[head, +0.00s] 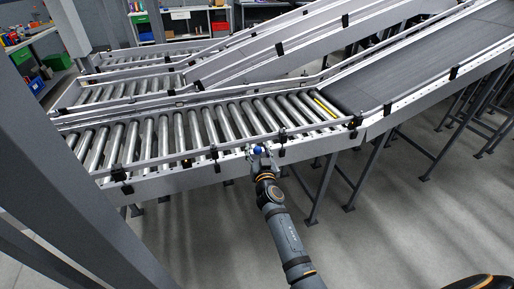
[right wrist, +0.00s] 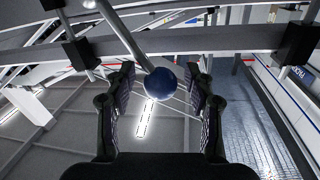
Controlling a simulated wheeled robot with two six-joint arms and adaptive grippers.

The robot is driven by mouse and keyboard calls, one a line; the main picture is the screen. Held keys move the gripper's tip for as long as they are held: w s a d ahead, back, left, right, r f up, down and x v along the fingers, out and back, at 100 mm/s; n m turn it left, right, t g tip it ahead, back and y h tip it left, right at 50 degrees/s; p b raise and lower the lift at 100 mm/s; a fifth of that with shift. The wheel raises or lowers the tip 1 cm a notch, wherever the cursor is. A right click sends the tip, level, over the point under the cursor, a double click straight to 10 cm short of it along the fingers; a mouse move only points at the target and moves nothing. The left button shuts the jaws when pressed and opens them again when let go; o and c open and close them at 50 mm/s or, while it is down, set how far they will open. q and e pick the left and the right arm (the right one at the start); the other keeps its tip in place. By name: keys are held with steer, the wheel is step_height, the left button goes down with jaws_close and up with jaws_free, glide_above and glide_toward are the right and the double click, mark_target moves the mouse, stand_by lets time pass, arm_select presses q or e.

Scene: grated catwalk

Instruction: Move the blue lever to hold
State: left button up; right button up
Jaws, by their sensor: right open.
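The blue lever shows in the right wrist view as a dark blue ball knob (right wrist: 161,83) on a grey rod that comes down from the upper left. In the head view the blue knob (head: 257,149) is a small spot at the near side rail of the roller conveyor. My right gripper (head: 262,160) is right at the knob. In the right wrist view its two fingers (right wrist: 161,100) stand apart on either side of the knob, with gaps visible. No hold marking can be read. My left gripper is not in view.
The roller conveyor (head: 165,135) runs across the middle, with black brackets along its rail. A dark belt conveyor (head: 410,60) rises to the right on legs. Shelves with bins (head: 190,20) stand behind.

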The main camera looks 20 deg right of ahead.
steer(key=shift+s, duration=0.1)
steer(key=shift+c, duration=0.3)
steer(key=shift+r, duration=0.1)
steer(key=shift+c, duration=2.4)
steer(key=c, duration=0.5)
jaws_close()
steer(key=shift+d+r+m+p, duration=0.2)
steer(key=shift+d+m+p, duration=0.15)
steer(key=shift+d+m, duration=0.2)
steer(key=shift+d+r+m+g, duration=0.15)
steer(key=shift+d+m+g, duration=0.15)
steer(key=shift+d+m, duration=0.8)
steer(key=d+m, duration=0.2)
steer(key=m, duration=0.1)
steer(key=d+m+y, duration=0.1)
steer(key=shift+d+f+m, duration=0.1)
steer(key=shift+f+m, duration=0.15)
steer(key=shift+f, duration=0.05)
arm_select(q)
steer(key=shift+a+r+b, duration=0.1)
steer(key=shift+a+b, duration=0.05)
steer(key=shift+b, duration=0.15)
arm_select(e)
steer(key=shift+d+f+g, duration=0.2)
steer(key=shift+d+g, duration=0.1)
steer(key=shift+d, duration=0.3)
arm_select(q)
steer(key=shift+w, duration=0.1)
